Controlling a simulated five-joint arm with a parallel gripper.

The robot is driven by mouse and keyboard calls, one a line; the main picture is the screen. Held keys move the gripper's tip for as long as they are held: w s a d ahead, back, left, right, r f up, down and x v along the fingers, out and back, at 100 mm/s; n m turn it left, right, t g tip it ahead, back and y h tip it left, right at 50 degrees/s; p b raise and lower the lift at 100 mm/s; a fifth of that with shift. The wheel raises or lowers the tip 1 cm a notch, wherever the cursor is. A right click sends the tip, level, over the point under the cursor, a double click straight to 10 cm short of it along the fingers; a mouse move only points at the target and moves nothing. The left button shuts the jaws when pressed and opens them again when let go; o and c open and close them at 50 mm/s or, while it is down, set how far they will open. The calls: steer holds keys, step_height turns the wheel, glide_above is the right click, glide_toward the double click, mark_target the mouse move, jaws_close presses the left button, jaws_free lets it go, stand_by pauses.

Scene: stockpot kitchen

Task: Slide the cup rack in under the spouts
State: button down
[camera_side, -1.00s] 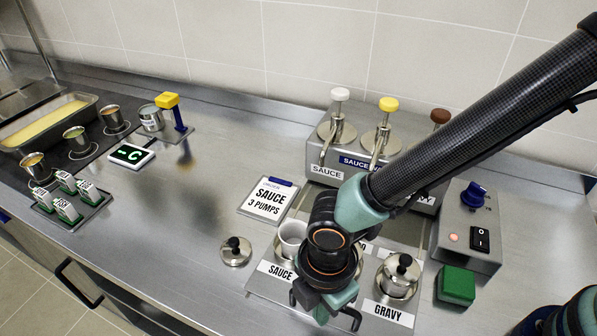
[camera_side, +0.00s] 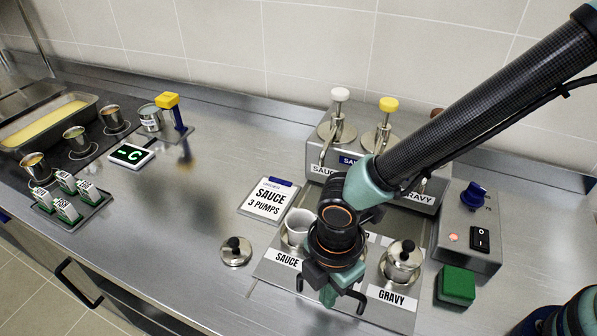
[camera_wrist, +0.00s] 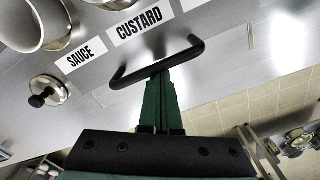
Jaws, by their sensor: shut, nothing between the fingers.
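The cup rack (camera_side: 268,268) is a flat metal tray with SAUCE, CUSTARD and GRAVY labels and a black bar handle (camera_wrist: 158,62) at its front. The spouts (camera_side: 376,141) stick out from the pump dispenser (camera_side: 340,172) behind the rack.
A loose lid (camera_side: 236,252) lies just left of the rack. A SAUCE 3 PUMPS card (camera_side: 269,200) stands left of the dispenser. A switch box (camera_side: 466,240) and green block (camera_side: 455,286) stand close on the right. The counter's left middle is clear.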

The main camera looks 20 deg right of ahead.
steer(key=shift+w+d, duration=1)
steer(key=shift+w+d, duration=1.2)
steer(key=shift+d, duration=0.05)
steer(key=shift+w+d, duration=1.2)
steer(key=shift+w, duration=0.05)
steer(key=shift+w+d, duration=0.55)
steer(key=shift+d, duration=0.05)
steer(key=shift+s+a, duration=0.45)
steer(key=shift+a, duration=0.05)
steer(key=shift+r, duration=4.5)
